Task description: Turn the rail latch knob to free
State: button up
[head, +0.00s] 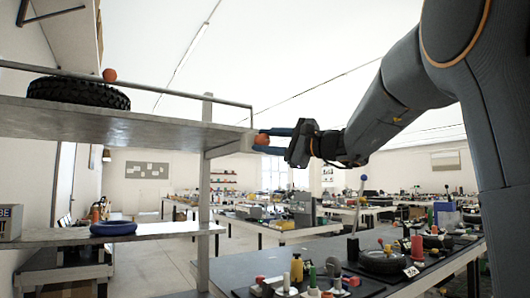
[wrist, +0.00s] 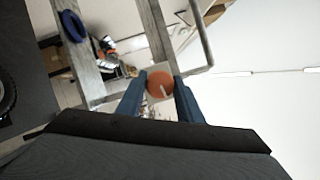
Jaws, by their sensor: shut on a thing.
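The latch knob (head: 261,140) is a round orange knob on a pale block at the right end of the upper shelf's edge. In the wrist view the knob (wrist: 160,86) shows a thin pale line on its face, tilted a little from the picture's vertical. My gripper (head: 268,141) reaches in from the right, its blue fingers shut on the knob. In the wrist view the fingers of my gripper (wrist: 160,90) lie on the left and right of the knob. The knob's sides are partly hidden by the fingers.
The metal shelf (head: 130,120) carries a black tyre (head: 78,92) behind a thin rail, with another orange ball (head: 109,75) by that rail. A blue ring (head: 113,228) lies on the lower shelf. A bench with tools and a second tyre (head: 384,262) stands at lower right.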

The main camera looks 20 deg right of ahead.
jog(key=shift+f+m+t+b, duration=0.15)
jog(key=shift+m+t+b, duration=0.25)
jog(key=shift+m+b, duration=0.4)
jog(key=shift+m, duration=0.3)
jog(key=o, duration=1)
jog(key=shift+o, duration=0.2)
jog(key=shift+s+d, duration=0.1)
jog(key=v, duration=0.7)
jog(key=shift+s+b, duration=0.25)
jog(key=shift+b, duration=0.2)
jog(key=shift+f, duration=0.1)
